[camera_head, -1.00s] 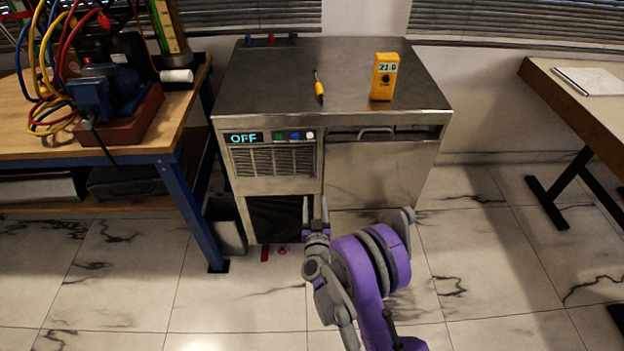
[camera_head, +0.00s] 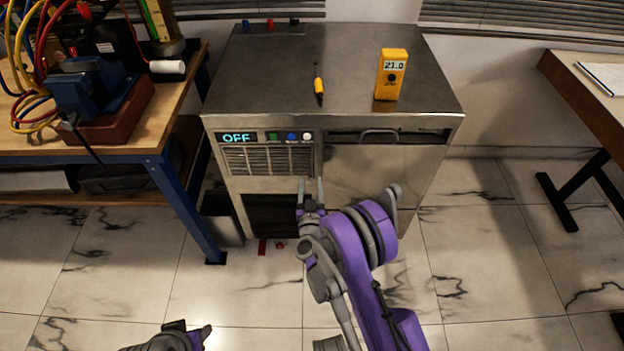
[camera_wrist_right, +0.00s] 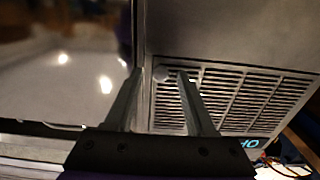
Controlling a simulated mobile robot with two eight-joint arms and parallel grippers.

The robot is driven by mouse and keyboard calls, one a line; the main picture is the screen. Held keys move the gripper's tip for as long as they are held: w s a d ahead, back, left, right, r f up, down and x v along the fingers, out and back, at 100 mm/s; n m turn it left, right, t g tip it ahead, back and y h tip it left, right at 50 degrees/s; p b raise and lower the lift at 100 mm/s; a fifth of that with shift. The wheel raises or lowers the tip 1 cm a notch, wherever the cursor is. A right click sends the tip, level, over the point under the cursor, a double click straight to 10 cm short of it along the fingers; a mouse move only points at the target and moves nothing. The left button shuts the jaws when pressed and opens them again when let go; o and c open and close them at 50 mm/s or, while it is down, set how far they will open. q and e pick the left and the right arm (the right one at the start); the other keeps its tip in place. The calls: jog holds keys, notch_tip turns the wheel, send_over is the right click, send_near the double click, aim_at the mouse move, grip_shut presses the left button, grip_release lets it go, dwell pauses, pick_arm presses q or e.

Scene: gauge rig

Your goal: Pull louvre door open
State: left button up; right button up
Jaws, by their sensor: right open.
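The louvre door (camera_head: 256,160) is a slatted metal panel at the front left of the steel cabinet, under the OFF display. It looks flush with the cabinet front. In the right wrist view, turned upside down, its slats (camera_wrist_right: 240,98) fill the right side, and a small round knob (camera_wrist_right: 160,73) sits at its edge. My right gripper (camera_head: 310,183) is open at the door's lower right corner. Its fingers (camera_wrist_right: 160,85) appear on either side of the knob; contact cannot be told. My left gripper (camera_head: 190,336) shows only partly at the bottom edge.
The steel cabinet (camera_head: 300,100) carries a yellow meter (camera_head: 391,74) reading 21.0 and a yellow pen (camera_head: 319,86). A closed-looking panel with a handle (camera_head: 379,134) is right of the louvre door. A workbench (camera_head: 150,140) stands left, a grey bin (camera_head: 222,217) between.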

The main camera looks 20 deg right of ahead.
jog(key=shift+c, duration=0.2)
grip_shut()
dwell(1.4)
